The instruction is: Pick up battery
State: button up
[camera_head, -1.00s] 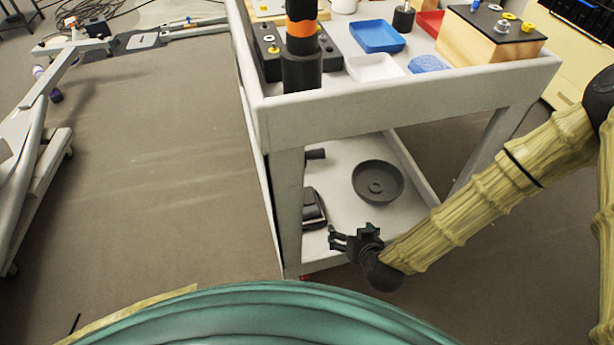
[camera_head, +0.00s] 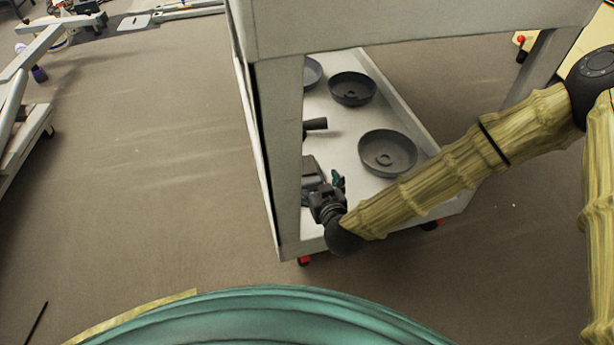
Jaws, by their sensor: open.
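A dark block, which looks like the battery (camera_head: 310,168), lies on the lower shelf of the white cart (camera_head: 345,145), close behind the cart's front left leg. My gripper (camera_head: 326,187) is over the near end of the shelf, right at the near side of this block. Its fingers point away from me and are open. One finger shows to the right of the block; the other is hard to make out against the dark surface. The gripper hides the block's near part, and I cannot tell whether they touch.
A dark cylinder (camera_head: 315,124) lies behind the block, partly hidden by the cart leg (camera_head: 278,160). Round dark trays (camera_head: 388,152) stand to the right and behind. The upper shelf edge (camera_head: 400,22) overhangs.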

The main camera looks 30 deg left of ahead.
aim_at(310, 175)
jog(key=b+x, duration=0.2)
jog(key=x, duration=0.3)
jog(key=shift+a+f, duration=0.1)
jog(key=shift+f, duration=0.05)
jog(key=w+a+f+b, duration=0.1)
jog(key=w+f+b, duration=0.1)
jog(key=b, duration=0.1)
jog(key=shift+a+b, duration=0.4)
jog(key=shift+b+x, duration=0.55)
jog(key=shift+x, duration=0.3)
jog(key=shift+w+a+r, duration=0.1)
jog(key=shift+w+a, duration=0.05)
jog(key=shift+a, duration=0.05)
jog(key=c, duration=1.2)
